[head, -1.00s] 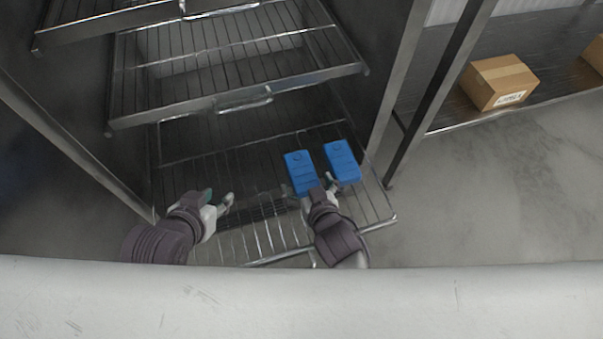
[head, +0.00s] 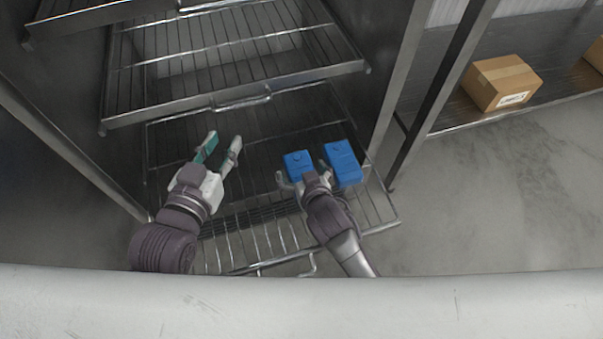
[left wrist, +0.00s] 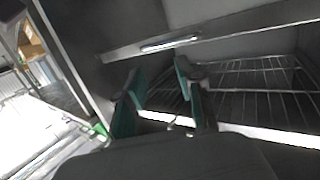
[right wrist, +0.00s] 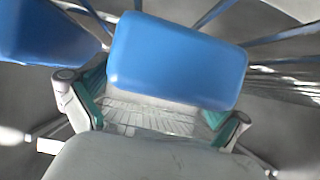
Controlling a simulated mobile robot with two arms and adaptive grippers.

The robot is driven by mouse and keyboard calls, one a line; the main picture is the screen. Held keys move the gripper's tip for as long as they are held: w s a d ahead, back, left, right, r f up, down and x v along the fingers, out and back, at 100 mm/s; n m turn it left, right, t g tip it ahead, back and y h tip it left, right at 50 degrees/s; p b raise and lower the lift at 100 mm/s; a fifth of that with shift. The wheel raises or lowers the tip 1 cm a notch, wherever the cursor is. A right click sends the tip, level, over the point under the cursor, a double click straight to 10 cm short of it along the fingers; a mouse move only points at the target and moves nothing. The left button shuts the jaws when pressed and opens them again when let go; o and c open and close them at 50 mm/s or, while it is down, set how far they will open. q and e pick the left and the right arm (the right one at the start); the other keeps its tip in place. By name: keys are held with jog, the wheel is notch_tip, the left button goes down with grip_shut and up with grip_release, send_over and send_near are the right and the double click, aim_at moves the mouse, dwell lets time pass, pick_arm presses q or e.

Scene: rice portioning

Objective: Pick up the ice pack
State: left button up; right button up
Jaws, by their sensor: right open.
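Two blue ice packs lie on the lowest pulled-out wire rack, the left ice pack (head: 298,164) and the right ice pack (head: 342,163). My right gripper (head: 303,176) is open, its fingers spread around the near end of the left ice pack. In the right wrist view the left ice pack (right wrist: 178,60) is just ahead of the open fingers (right wrist: 155,108), and the other pack (right wrist: 45,35) is at upper left. My left gripper (head: 222,148) is open and empty over the left part of the rack. It also shows open in the left wrist view (left wrist: 158,82).
The lowest wire rack (head: 275,240) is pulled out. Another rack (head: 230,98) with a handle hangs above it. A metal post (head: 435,90) stands at right. A cardboard box (head: 500,82) is on a shelf beyond it. The floor at right is clear.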

aim_at(301, 170)
jog(key=c, duration=1.5)
jog(key=shift+r, duration=0.2)
